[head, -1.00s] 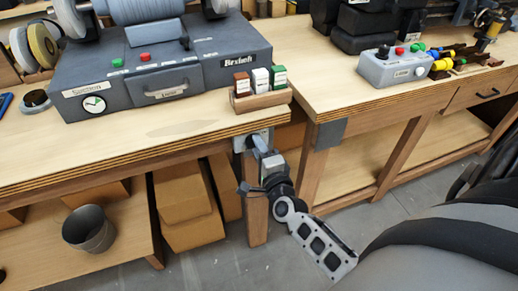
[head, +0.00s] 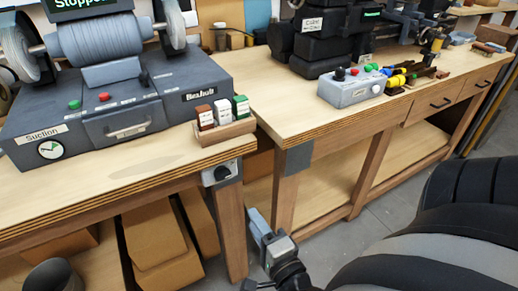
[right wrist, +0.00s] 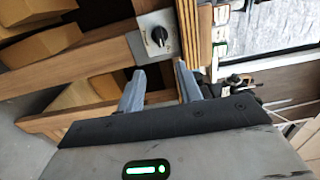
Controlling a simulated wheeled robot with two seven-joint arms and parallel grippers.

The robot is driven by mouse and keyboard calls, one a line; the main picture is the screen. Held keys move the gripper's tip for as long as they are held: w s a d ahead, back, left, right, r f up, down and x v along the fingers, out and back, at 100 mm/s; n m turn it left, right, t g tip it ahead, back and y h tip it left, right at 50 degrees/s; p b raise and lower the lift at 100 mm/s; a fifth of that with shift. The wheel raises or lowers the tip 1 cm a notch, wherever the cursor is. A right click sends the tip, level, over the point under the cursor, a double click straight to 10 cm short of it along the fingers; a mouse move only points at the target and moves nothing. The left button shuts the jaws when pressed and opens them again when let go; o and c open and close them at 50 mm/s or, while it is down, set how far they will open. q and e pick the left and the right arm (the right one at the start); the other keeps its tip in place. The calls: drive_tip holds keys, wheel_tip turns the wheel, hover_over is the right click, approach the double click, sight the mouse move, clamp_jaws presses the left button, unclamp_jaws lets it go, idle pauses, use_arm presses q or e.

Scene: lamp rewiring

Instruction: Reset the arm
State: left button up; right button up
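My right gripper (head: 258,226) is below and to the right of the front corner of the left bench, in front of the gap between the two benches. In the right wrist view its two grey fingers (right wrist: 160,88) stand apart with nothing held between them. A rotary switch (head: 222,172) with a black knob is on a light plate at the bench corner. It also shows in the right wrist view (right wrist: 158,37), beyond the fingertips and apart from them. My left gripper is in neither view.
A grey machine (head: 125,115) and a wooden holder (head: 222,133) with red, white and green blocks stand on the left bench (head: 100,190). A grey control box (head: 350,88) stands on the right bench. Cardboard boxes (head: 150,240) and a bucket (head: 52,276) are below.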

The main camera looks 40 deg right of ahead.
drive_tip(key=shift+s+a, duration=0.1)
drive_tip(key=shift+s, duration=0.35)
drive_tip(key=s+a+f+n+g+y, duration=0.1)
drive_tip(key=a+f+n+g+y, duration=0.2)
drive_tip(key=a+n, duration=0.3)
drive_tip(key=s+a+f+n+g+y, duration=0.1)
drive_tip(key=a+f+n+g+y, duration=0.2)
drive_tip(key=n, duration=1.4)
drive_tip(key=a+g+y, duration=0.1)
drive_tip(key=a, duration=0.2)
drive_tip(key=shift+f, duration=0.25)
drive_tip(key=shift+s, duration=0.1)
